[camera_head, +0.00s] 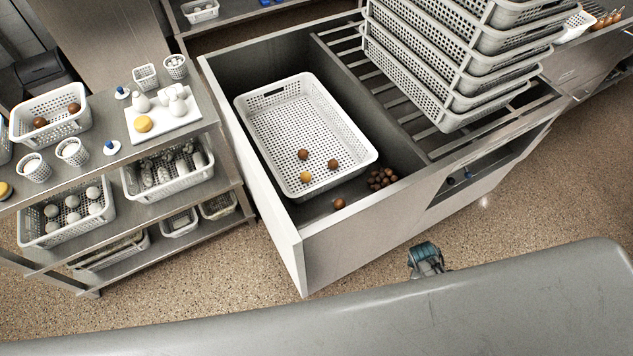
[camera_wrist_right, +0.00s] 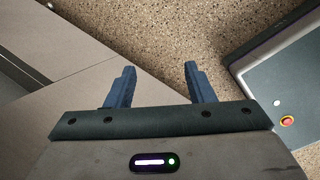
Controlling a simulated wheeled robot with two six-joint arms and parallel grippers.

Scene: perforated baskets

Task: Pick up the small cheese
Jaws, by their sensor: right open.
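Several yellow round pieces that look like cheese are in the head view. A small one (camera_head: 305,177) lies in the large white perforated basket (camera_head: 362,140), near brown balls. A larger yellow round (camera_head: 143,124) is on a white board on the left table. Another yellow piece (camera_head: 4,190) is cut off at the left edge. My right gripper (camera_wrist_right: 160,66) is open and empty, its two blue fingers apart over the speckled floor. In the head view a teal part of my right arm (camera_head: 425,260) shows in front of the cabinet, away from every yellow piece. My left gripper is not in view.
The large basket sits inside a deep grey bin with raised walls (camera_head: 300,262). Stacked white baskets (camera_head: 450,60) stand on the slatted rack to its right. The left shelf unit (camera_head: 120,188) holds smaller baskets and cups. Open floor (camera_head: 220,280) lies between the furniture and me.

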